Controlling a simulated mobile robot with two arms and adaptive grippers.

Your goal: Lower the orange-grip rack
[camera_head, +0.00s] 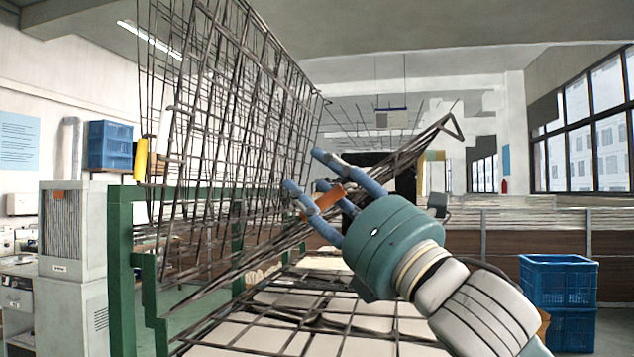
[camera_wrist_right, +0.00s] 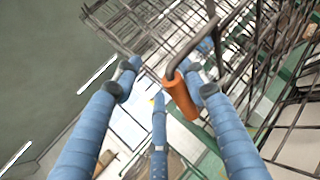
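The orange grip (camera_head: 325,200) is a short sleeve on the edge of a tilted wire rack (camera_head: 412,150). This rack slopes up from the lower left to the upper right, hinged side toward the green frame (camera_head: 118,265). My right gripper (camera_head: 318,180) is at the orange grip, its blue fingers spread around it. In the right wrist view the orange grip (camera_wrist_right: 182,98) sits on a dark bent bar, close beside the right-hand finger, with a wide gap to the left-hand finger. The gripper looks open. My left gripper is not in view.
Steeper wire racks (camera_head: 215,110) stand at the left, with a yellow grip (camera_head: 140,160) and a white grip (camera_head: 164,130). A lower wire rack (camera_head: 300,322) lies nearly flat over pale sheets. Blue crates (camera_head: 558,280) stand at the right.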

